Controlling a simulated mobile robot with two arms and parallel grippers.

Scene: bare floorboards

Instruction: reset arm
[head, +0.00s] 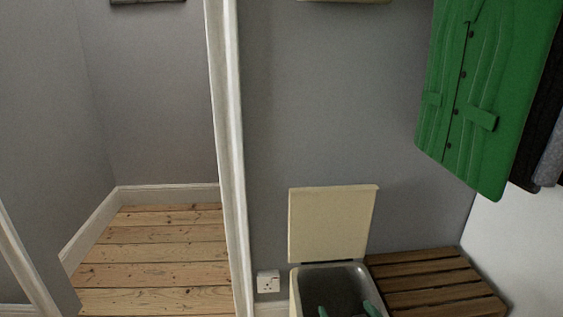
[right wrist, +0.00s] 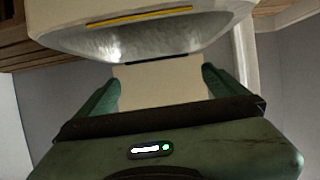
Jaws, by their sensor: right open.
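My right gripper (head: 346,311) shows at the bottom edge of the head view as two green fingertips, spread apart in front of the open bin's grey metal inside. In the right wrist view my right gripper (right wrist: 160,80) has its green fingers wide apart with nothing held between them. The cream bin (head: 295,295) has its lid (head: 332,224) raised against the grey wall. In the right wrist view the bin (right wrist: 75,35) fills the top, and the cream lid (right wrist: 160,85) shows between the fingers. My left gripper is not in view.
A slatted wooden bench (head: 430,282) stands right of the bin. A green coat (head: 490,95) hangs above it. A white socket (head: 268,281) is on the wall left of the bin. Beyond the white door frame (head: 230,150), the floorboards (head: 155,260) are bare.

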